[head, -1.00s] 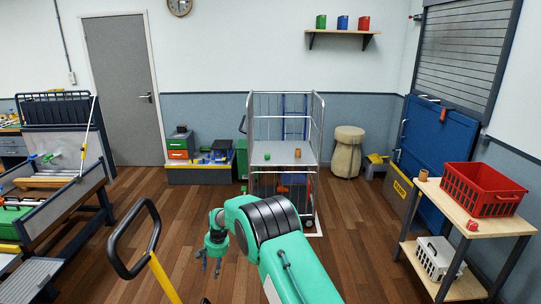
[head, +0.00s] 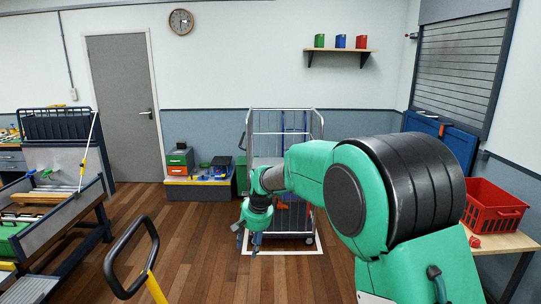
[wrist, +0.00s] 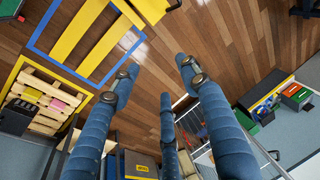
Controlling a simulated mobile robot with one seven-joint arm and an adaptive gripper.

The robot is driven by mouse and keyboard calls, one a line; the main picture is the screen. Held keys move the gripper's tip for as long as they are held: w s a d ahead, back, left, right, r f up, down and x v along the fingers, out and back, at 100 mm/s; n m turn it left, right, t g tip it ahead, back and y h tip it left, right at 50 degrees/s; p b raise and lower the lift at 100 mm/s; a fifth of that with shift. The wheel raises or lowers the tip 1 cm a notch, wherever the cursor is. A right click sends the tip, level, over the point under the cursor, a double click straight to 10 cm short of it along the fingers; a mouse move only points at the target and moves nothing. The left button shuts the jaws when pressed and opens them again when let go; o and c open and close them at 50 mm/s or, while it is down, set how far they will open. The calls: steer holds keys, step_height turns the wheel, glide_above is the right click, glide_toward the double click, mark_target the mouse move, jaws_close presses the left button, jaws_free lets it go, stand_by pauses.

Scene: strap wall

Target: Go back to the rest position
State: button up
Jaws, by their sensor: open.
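My gripper (head: 248,240) hangs at the end of my green arm, left of the arm's big black-banded joint, in front of the wire cage trolley (head: 262,124). Its fingers are spread and empty, pointing down. In the wrist view the blue fingers of my gripper (wrist: 160,80) stand apart with nothing between them and wooden floor beyond.
A red crate (head: 492,203) sits on a wooden table at the right. A workbench (head: 60,215) stands at the left. A black-and-yellow handle (head: 131,255) rises at the front. Wooden floor (head: 195,235) is clear between bench and trolley. A pallet (wrist: 45,100) shows in the wrist view.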

steer(key=s+d+r+t, duration=0.2)
steer(key=s+d+r, duration=1.5)
steer(key=s, duration=0.4)
steer(key=s+d+f+h, duration=0.1)
steer(key=s+d, duration=0.4)
steer(key=s, duration=0.8)
steer(key=s+d+f+t+h, duration=0.1)
steer(key=s+d, duration=0.5)
steer(key=s, duration=0.6)
steer(key=shift+s, duration=0.35)
steer(key=shift+d, duration=0.1)
